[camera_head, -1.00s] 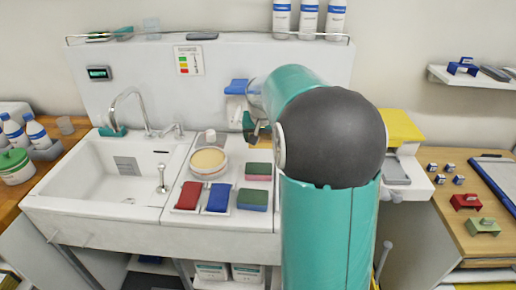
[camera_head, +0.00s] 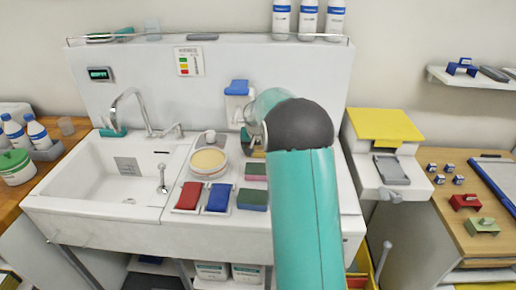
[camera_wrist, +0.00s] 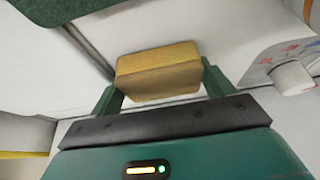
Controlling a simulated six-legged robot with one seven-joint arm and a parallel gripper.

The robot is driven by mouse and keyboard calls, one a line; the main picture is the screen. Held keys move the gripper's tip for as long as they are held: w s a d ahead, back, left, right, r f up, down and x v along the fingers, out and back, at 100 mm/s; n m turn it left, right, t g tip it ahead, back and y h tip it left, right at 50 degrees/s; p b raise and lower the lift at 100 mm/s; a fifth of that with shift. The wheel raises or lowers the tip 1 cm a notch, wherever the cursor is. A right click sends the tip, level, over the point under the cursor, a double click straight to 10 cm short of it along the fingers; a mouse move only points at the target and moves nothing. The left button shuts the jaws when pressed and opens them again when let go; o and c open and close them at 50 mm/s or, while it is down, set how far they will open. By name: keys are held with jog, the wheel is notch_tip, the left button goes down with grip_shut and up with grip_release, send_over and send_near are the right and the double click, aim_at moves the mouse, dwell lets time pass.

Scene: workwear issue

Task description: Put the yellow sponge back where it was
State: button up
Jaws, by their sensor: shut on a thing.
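The yellow sponge (camera_wrist: 158,72) is a small block held between the two green fingers of my gripper (camera_wrist: 163,84) in the wrist view. Its broad face is toward the camera and both fingers are against its sides. In the head view my gripper (camera_head: 254,143) is over the back of the white counter, right of the round dish, and my arm hides most of it. A sliver of yellow-brown, likely the sponge, shows under it there. I cannot tell whether the sponge touches the counter.
The sink (camera_head: 80,180) is left. A blue-and-white dispenser (camera_head: 237,98) hangs behind. A yellow-topped unit (camera_head: 385,124) stands right.

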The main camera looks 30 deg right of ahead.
jog(key=shift+f, duration=0.15)
jog(key=o, duration=0.6)
